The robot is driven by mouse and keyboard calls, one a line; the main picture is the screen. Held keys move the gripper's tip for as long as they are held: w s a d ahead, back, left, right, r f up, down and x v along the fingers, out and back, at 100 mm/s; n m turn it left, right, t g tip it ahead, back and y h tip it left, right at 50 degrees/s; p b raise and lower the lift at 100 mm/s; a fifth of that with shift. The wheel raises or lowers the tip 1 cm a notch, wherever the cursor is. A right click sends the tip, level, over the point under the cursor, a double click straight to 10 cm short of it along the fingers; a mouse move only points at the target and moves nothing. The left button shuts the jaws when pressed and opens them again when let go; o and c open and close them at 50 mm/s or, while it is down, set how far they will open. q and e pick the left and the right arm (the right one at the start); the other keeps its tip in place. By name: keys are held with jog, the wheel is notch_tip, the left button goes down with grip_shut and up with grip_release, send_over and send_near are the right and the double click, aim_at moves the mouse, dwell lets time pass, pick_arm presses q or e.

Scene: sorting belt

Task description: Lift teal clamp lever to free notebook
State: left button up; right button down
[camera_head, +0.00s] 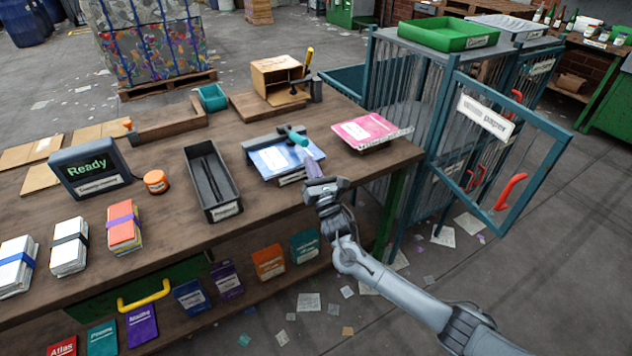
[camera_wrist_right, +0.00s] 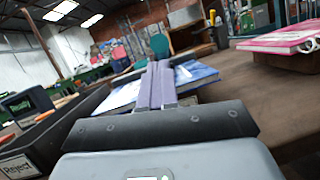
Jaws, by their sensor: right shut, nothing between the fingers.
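The teal clamp lever (camera_head: 299,138) sticks out from a dark clamp (camera_head: 265,140) along the back edge of a blue notebook (camera_head: 274,159) on the bench. My right gripper (camera_head: 309,161) is shut and empty, at the notebook's right side. Its fingertips are just in front of the lever's round teal end; I cannot tell if they touch. In the right wrist view the shut purple-grey fingers (camera_wrist_right: 160,74) point at the teal end (camera_wrist_right: 159,45), and they cover part of the blue notebook (camera_wrist_right: 195,74). My left gripper is not in view.
A pink notebook (camera_head: 365,130) lies to the right near the bench's end. A black reject tray (camera_head: 211,183) stands to the left. An open wooden box (camera_head: 276,77) and a yellow-handled clamp (camera_head: 308,60) stand behind.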

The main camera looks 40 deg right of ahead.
jog(key=shift+x, duration=1.15)
